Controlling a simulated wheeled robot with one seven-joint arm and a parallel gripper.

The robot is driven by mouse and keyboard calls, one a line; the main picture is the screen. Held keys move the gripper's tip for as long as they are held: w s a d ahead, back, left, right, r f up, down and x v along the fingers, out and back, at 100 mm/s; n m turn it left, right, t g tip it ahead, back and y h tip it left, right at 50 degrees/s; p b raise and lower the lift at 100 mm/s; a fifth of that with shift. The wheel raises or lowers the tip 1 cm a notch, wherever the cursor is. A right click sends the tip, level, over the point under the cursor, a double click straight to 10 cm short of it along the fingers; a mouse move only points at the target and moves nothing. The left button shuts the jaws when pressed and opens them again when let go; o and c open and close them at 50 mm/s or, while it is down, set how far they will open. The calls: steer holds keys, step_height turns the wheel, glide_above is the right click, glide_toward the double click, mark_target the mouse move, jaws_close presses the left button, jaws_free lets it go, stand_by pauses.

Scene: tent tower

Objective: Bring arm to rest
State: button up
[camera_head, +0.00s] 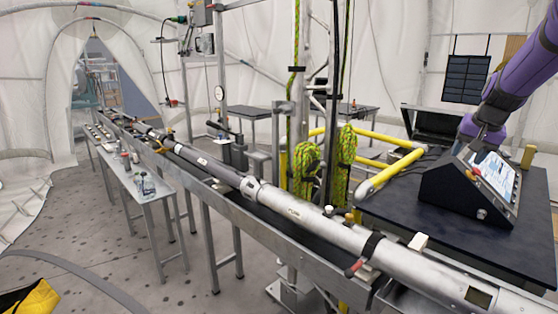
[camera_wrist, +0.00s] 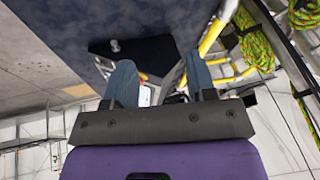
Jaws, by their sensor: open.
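My purple arm reaches in from the upper right in the head view. My gripper (camera_head: 481,134) points down at the back of the control box (camera_head: 455,203), a black sloped case with a lit screen on the dark table. In the wrist view my gripper (camera_wrist: 161,80) shows two blue-grey fingers spread apart with nothing between them. Part of the control box (camera_wrist: 135,52) shows beyond them. In the head view I cannot tell whether the fingertips touch the box.
A yellow rail (camera_head: 391,172) stands left of the control box. A long silver tube (camera_head: 322,231) lies along a metal bench across the middle. Green ropes (camera_head: 347,158) hang on upright poles behind it. A narrow side table (camera_head: 149,190) stands left; the floor there is mostly clear.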

steer(key=s+a+r+n+y, duration=0.1)
steer(key=s+a+r+n, duration=0.2)
steer(key=s+a, duration=0.75)
steer(key=s+a+r+n, duration=0.2)
steer(key=s+a+r, duration=0.1)
steer(key=s+a, duration=0.75)
steer(key=s+a+f+n, duration=0.2)
steer(key=s+f, duration=0.1)
steer(key=s, duration=0.8)
steer(key=shift+s+f+t+h, duration=0.15)
steer(key=shift+s+t+h, duration=0.15)
steer(key=shift+s, duration=0.1)
steer(key=shift+a, duration=0.1)
